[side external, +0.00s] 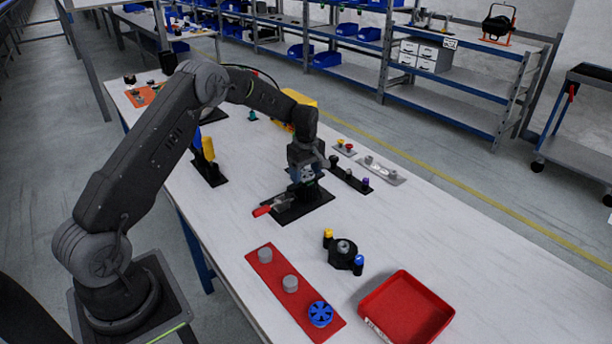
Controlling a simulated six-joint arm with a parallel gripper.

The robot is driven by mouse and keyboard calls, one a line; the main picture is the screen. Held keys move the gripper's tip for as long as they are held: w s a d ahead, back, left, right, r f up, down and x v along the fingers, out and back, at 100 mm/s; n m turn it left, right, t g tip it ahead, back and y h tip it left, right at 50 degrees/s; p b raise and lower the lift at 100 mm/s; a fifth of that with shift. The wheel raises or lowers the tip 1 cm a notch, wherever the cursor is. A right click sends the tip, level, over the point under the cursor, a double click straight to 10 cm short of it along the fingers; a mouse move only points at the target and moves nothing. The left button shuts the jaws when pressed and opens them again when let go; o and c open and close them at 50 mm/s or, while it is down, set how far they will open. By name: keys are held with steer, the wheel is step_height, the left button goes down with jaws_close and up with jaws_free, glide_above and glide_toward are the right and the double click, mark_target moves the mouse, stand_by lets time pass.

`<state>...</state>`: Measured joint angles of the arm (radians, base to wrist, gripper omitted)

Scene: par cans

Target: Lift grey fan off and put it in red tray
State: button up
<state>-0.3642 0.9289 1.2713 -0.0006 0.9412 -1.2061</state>
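My gripper (304,185) points down over a black fixture plate (308,209) with a red-handled toggle clamp (264,210) at its left. The fingers are small and dark here, and I cannot tell whether they are open, shut or holding something. I cannot pick out a grey fan for certain; it may be hidden under the gripper. A blue fan-like wheel (320,313) sits at the near end of a red strip (278,276), beside two grey cylinders (290,284). The red tray (440,299) is at the near right and looks empty.
A black holder (343,255) with a grey knob and yellow and blue posts stands between fixture and tray. A black strip (350,177) and a grey strip (381,171) with small parts lie behind the gripper. A black-and-yellow fixture (209,160) stands left. The table right of the tray is clear.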

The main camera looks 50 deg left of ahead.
mark_target(303, 173)
steer(key=c, duration=0.7)
steer(key=shift+c, duration=0.2)
steer(key=shift+r, duration=0.1)
steer(key=shift+r, duration=0.5)
steer(key=r, duration=0.3)
steer(key=shift+s+a+r, duration=0.3)
steer(key=shift+a, duration=0.05)
steer(key=s+a+r, duration=0.7)
steer(key=s+r, duration=0.1)
steer(key=r, duration=0.1)
steer(key=shift+a+r, duration=0.15)
